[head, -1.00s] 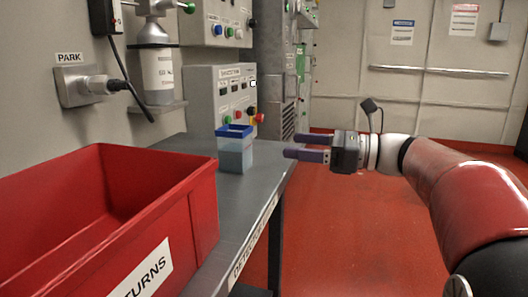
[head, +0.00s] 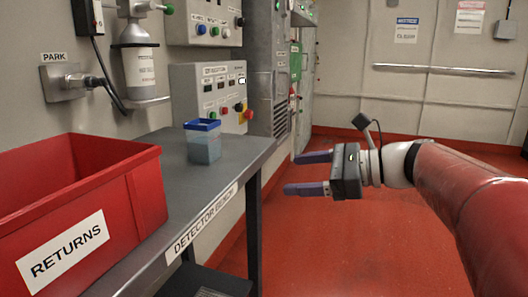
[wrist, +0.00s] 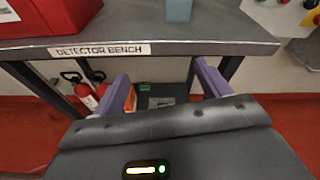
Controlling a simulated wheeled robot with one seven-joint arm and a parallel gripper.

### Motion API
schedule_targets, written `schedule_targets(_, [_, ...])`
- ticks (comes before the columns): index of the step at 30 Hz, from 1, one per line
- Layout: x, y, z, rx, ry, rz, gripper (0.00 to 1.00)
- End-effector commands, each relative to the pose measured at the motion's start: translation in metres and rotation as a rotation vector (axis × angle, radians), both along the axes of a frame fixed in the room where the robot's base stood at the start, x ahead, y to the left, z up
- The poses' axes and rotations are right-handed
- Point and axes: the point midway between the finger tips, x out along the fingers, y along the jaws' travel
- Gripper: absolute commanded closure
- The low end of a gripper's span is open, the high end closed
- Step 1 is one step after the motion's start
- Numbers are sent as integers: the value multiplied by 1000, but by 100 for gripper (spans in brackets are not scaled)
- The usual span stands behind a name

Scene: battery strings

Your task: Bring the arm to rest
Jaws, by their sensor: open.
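My gripper (head: 308,173) is open and empty, with its two purple fingers apart. In the head view it hangs over the red floor, to the right of the detector bench (head: 213,208). My red arm reaches in from the right. In the wrist view the gripper (wrist: 158,85) faces the front edge of the bench (wrist: 205,36), with nothing between the fingers close by. A clear container with a blue rim (head: 203,142) stands upright on the bench, apart from the fingers. Its lower part shows at the top of the wrist view (wrist: 179,10).
A red returns bin (head: 130,195) stands on the bench's near left. Control panels (head: 210,90) and a bottle (head: 139,68) in a holder line the wall. Red extinguishers (wrist: 88,90) show under the bench. The red floor (head: 345,250) right of the bench is open.

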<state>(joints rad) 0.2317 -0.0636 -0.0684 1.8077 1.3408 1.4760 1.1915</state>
Motion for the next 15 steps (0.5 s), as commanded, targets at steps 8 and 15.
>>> schedule_targets(8, [-60,12,-64,-428,-213,115,24])
schedule_targets(15, [-146,-18,-154,-1084,-607,487,24])
